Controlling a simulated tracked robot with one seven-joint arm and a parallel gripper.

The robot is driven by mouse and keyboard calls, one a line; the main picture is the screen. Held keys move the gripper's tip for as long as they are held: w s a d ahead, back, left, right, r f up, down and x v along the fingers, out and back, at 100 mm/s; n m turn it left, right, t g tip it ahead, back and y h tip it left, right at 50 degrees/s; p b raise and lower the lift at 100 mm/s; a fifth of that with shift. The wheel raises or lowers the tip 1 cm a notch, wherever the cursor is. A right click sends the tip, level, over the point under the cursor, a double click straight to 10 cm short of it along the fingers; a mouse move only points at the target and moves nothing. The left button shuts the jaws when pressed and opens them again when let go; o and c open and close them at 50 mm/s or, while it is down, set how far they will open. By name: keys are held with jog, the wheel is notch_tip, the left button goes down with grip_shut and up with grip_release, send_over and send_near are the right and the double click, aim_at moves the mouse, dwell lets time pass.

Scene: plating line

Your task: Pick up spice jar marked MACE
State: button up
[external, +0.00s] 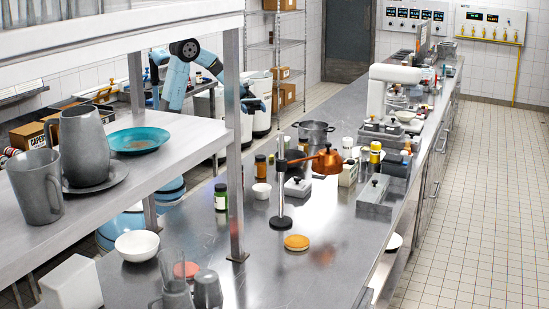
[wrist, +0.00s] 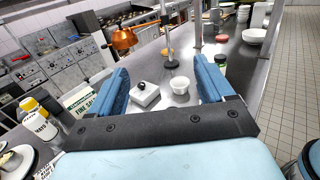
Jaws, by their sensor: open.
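My gripper (wrist: 163,82) is open and empty; its two blue fingers frame the counter in the wrist view. In the external view my gripper (external: 256,103) hangs beyond the counter's far side, well above and apart from the jars. A green-labelled jar (wrist: 220,62) shows beyond the right finger in the wrist view. I cannot read MACE on any of these. A yellow-capped container (wrist: 40,122) at left has a label starting with "MA"; the rest is unclear.
A white bowl (wrist: 179,86) and a knobbed white-grey box (wrist: 145,96) stand between the fingers in view. A fine-salt box (wrist: 80,99) is left of them. A lamp stand with copper shade (external: 325,160) and a pot (external: 313,133) are obstacles. The front counter is clearer.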

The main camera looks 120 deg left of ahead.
send_near(262, 160)
jog(key=v, duration=0.4)
jog(key=shift+s+d+r, duration=0.1)
jog(key=shift+s, duration=0.2)
jog(key=shift+w+d, duration=0.1)
jog(key=shift+d, duration=0.05)
jog(key=x, duration=1.3)
jog(key=shift+w+f, duration=0.25)
jog(key=shift+w, duration=0.05)
jog(key=c, duration=1.2)
